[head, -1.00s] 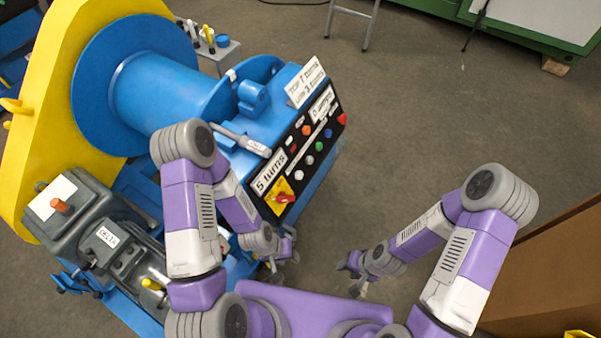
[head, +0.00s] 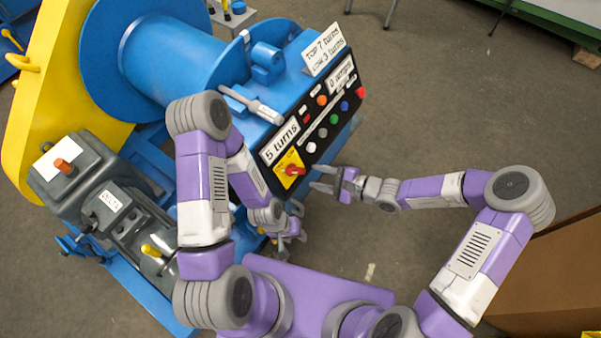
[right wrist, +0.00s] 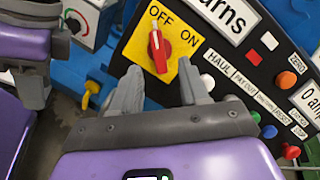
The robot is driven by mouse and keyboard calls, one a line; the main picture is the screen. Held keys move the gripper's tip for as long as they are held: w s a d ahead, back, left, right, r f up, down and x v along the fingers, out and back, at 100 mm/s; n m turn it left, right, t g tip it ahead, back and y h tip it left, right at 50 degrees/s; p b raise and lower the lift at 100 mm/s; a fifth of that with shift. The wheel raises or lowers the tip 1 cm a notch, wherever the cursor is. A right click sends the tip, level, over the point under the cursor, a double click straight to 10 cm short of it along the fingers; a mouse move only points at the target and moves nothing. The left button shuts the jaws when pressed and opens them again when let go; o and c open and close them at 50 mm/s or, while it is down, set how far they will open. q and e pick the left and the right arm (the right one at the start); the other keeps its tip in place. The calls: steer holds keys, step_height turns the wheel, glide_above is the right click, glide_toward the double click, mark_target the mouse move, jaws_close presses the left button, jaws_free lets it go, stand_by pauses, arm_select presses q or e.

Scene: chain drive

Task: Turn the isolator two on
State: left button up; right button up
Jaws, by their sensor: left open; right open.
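A red rotary switch (head: 293,170) sits on a yellow plate at the lower end of the black control panel. In the right wrist view the red switch (right wrist: 158,52) points up towards the OFF label, with ON to its right. No number is readable by it. My right gripper (head: 318,178) is open and empty beside the panel; in its wrist view the fingers (right wrist: 161,76) point at the switch, apart from it, just below the yellow plate. My left gripper (head: 296,226) is open below the panel.
The panel (head: 324,125) carries several coloured buttons and signs. The blue winch drum (head: 165,60) and yellow guard (head: 55,80) stand behind it. Open floor lies to the right of the panel.

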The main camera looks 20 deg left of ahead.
mark_target(299, 172)
steer(key=b+x, duration=0.1)
steer(key=x, duration=0.5)
steer(key=shift+a+f+b, duration=0.15)
steer(key=shift+a+b, duration=0.2)
steer(key=shift+b, duration=0.05)
jaws_close()
